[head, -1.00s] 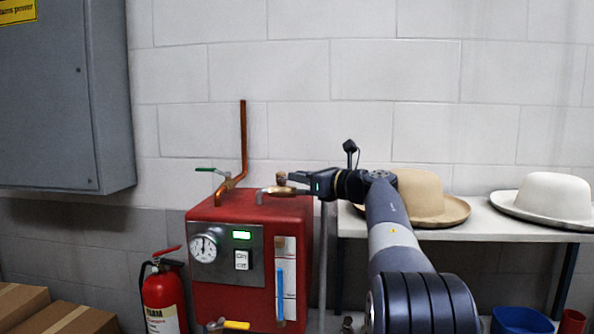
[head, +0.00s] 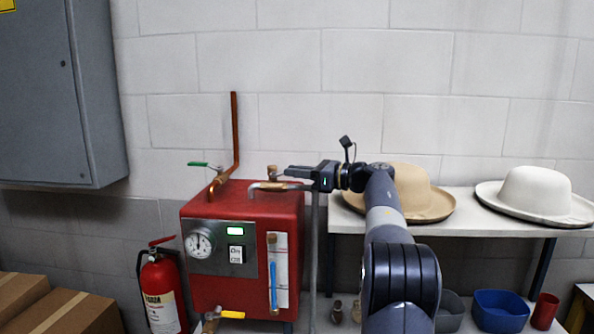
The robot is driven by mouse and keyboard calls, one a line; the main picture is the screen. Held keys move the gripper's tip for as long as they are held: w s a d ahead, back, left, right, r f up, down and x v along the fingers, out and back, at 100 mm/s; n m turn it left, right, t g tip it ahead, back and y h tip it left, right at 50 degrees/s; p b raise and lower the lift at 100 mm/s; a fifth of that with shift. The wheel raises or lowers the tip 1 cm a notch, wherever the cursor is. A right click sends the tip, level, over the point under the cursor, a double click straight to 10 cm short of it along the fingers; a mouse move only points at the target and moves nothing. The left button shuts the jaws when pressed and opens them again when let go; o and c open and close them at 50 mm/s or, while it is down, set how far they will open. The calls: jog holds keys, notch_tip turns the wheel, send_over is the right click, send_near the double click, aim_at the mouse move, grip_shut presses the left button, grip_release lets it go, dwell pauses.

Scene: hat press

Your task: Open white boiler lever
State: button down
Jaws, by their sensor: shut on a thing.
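The red boiler (head: 222,285) stands left of centre against the wall. On its top, a grey pipe (head: 257,187) bends into a brass valve (head: 272,173). My gripper (head: 288,173) reaches in from the right, with its fingertips just right of the valve's brass cap, at handle height. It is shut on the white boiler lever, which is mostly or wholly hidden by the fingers. How far the lever is turned cannot be told. A green lever (head: 198,164) sits on the copper pipe (head: 235,130) at left. A yellow lever (head: 231,314) sticks out below the boiler's front.
A shelf (head: 470,221) with a tan hat (head: 412,190) and a white hat (head: 537,192) stands right, close to my arm. A vertical grey pipe (head: 314,260) runs below my gripper. A fire extinguisher (head: 160,293) and cardboard boxes (head: 60,308) are at left.

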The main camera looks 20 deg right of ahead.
jog(key=c, duration=1.4)
grip_release()
jog(key=shift+o, duration=0.2)
jog(key=b+v, duration=0.2)
jog(key=v, duration=0.8)
jog(key=shift+s+d+b, duration=0.2)
jog(key=shift+d+b, duration=0.05)
jog(key=shift+b, duration=0.05)
jog(key=shift+c, duration=0.5)
